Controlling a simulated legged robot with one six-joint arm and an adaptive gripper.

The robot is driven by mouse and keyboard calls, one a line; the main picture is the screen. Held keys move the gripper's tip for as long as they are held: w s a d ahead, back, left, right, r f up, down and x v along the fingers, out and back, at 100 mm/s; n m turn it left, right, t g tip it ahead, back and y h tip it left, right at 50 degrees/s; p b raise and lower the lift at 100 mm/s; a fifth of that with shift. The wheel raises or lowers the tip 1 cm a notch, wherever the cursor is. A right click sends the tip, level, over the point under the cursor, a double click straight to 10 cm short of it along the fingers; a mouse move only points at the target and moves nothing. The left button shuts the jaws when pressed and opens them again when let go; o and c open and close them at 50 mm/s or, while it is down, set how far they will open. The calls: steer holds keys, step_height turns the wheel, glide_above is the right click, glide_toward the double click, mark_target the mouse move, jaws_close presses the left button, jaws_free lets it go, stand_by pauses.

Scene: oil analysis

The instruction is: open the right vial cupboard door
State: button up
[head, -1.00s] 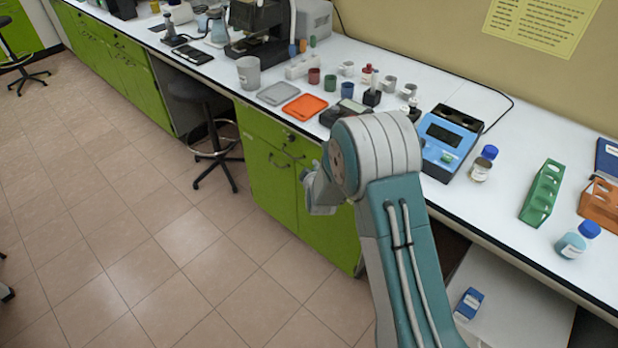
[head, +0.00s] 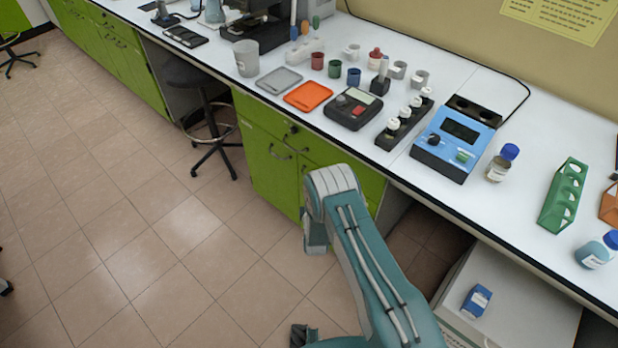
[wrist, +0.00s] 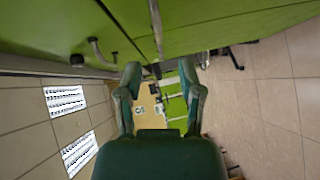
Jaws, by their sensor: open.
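The green vial cupboard (head: 267,180) stands under the bench, with a dark lock (head: 292,130) near its top edge. Its right door (head: 368,184) looks shut and is partly hidden behind my arm. A curved handle (head: 281,152) shows on the left part. In the wrist view, green panels (wrist: 210,15) fill the top, with one curved handle (wrist: 98,52) and a second bar-like handle (wrist: 156,25) close above the fingers. My gripper (wrist: 160,82) is open and empty, apart from the handles.
A black stool (head: 205,110) stands left of the cupboard. A white box (head: 515,300) with a small blue box (head: 476,301) on it is under the bench at right. The bench top (head: 420,95) carries a blue device (head: 455,140). The tiled floor (head: 150,250) in front is clear.

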steer(key=w, duration=0.2)
steer(key=w+a, duration=0.1)
steer(key=w, duration=0.2)
steer(key=w+f, duration=0.1)
steer(key=w, duration=0.2)
steer(key=shift+w+a+f, duration=0.1)
steer(key=shift+w+a, duration=0.05)
steer(key=shift+w, duration=0.1)
jaws_close()
